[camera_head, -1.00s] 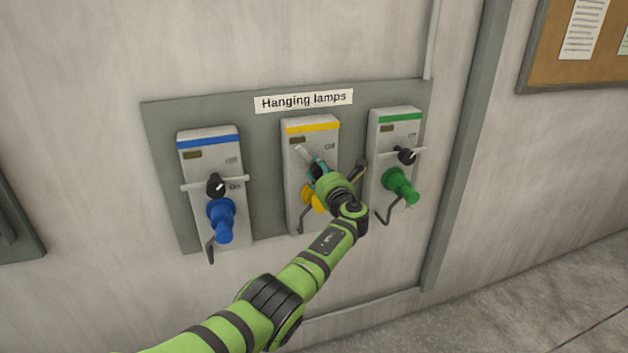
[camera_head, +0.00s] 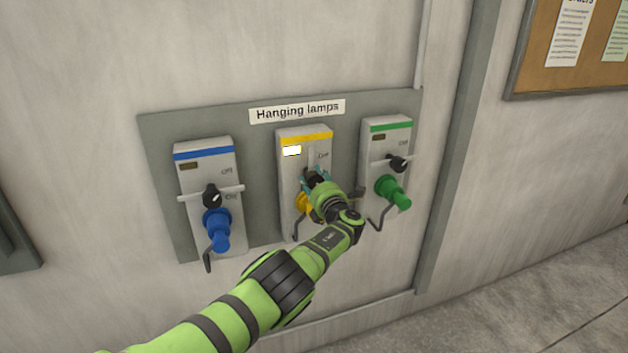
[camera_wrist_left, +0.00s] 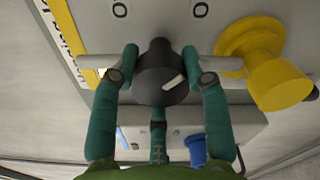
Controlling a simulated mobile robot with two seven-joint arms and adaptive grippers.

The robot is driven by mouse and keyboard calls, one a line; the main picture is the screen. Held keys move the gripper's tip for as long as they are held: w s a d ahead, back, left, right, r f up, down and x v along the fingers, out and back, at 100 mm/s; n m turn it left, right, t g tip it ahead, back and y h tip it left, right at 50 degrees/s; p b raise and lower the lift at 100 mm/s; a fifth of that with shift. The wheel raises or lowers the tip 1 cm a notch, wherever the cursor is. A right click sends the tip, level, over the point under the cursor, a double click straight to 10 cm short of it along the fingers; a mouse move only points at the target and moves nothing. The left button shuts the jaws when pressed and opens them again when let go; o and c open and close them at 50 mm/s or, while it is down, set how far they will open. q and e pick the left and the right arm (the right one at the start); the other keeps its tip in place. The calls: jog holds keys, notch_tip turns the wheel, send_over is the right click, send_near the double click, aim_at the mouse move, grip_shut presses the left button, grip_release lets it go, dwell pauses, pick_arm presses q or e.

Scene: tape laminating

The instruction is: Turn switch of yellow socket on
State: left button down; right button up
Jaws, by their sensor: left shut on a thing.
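The yellow socket (camera_head: 291,178) is the middle box on the grey panel, with a yellow stripe and a window (camera_head: 292,151) that glows white. Its switch is a black knob (camera_wrist_left: 160,75) with a pale crossbar; in the head view the bar (camera_head: 310,157) stands nearly upright. My left gripper (camera_wrist_left: 160,62) is shut on this switch, its green fingers on either side of the knob, near the bar. In the head view my left gripper (camera_head: 313,178) hides the knob. The yellow plug (camera_wrist_left: 262,62) sits in the socket beside the gripper. My right gripper is out of view.
A blue socket (camera_head: 205,165) stands to the left and a green socket (camera_head: 386,135) to the right, both with dark windows, level crossbars and projecting plugs. A "Hanging lamps" sign (camera_head: 297,110) is above. A cork board (camera_head: 535,70) hangs at upper right.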

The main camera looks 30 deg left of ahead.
pick_arm(q)
jog(key=shift+r+m, duration=0.3)
jog(key=shift+r, duration=0.05)
jog(key=c, duration=0.7)
grip_release()
jog(key=shift+w, duration=0.1)
jog(key=shift+o, duration=0.4)
jog(key=shift+f, duration=0.25)
jog(key=shift+d, duration=0.15)
jog(key=shift+s+d+f, duration=0.15)
jog(key=shift+s+d, duration=0.2)
jog(key=shift+d, duration=0.15)
jog(key=shift+s+d, duration=0.3)
jog(key=shift+s, duration=0.15)
jog(key=v, duration=0.5)
jog(key=shift+d+r, duration=0.1)
jog(key=shift+r, duration=0.1)
